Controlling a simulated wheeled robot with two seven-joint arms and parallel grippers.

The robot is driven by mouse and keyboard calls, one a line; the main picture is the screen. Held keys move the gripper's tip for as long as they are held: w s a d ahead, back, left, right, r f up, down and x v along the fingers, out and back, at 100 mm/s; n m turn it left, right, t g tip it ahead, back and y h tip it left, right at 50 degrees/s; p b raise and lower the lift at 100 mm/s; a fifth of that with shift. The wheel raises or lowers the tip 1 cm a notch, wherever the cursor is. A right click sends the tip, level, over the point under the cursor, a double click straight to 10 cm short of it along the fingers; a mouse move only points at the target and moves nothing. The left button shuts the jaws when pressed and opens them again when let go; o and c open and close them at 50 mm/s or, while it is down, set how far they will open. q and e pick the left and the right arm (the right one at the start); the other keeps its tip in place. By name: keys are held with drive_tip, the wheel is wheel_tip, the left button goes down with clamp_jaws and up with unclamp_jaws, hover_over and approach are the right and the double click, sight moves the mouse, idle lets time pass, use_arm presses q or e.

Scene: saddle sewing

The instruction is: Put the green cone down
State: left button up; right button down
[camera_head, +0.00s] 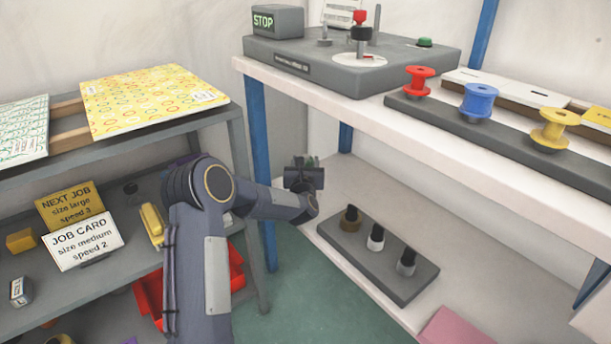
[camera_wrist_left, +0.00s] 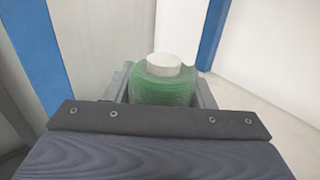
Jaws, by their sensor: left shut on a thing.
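The green cone (camera_wrist_left: 163,84) is a spool of green thread with a white top, seen in the left wrist view between my gripper's fingers. In the head view my left gripper (camera_head: 304,172) hides nearly all of it. My left gripper (camera_wrist_left: 163,90) is shut on the green cone and holds it in the air, beside the left end of the white lower shelf (camera_head: 345,180). My right gripper does not show.
A dark rack (camera_head: 385,262) with several small cones stands on the lower shelf. A blue post (camera_head: 258,150) is close left of my gripper. The upper table (camera_head: 470,150) carries a machine (camera_head: 340,60) and coloured spools. Bare shelf lies behind the rack.

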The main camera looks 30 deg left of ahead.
use_arm(q)
drive_tip(key=f, duration=0.2)
drive_tip(key=f+b, duration=0.1)
drive_tip(key=shift+w+a+f, duration=0.1)
drive_tip(key=shift+w+f, duration=0.1)
drive_tip(key=shift+f, duration=0.15)
drive_tip(key=o, duration=1.1)
drive_tip(key=shift+r, duration=0.1)
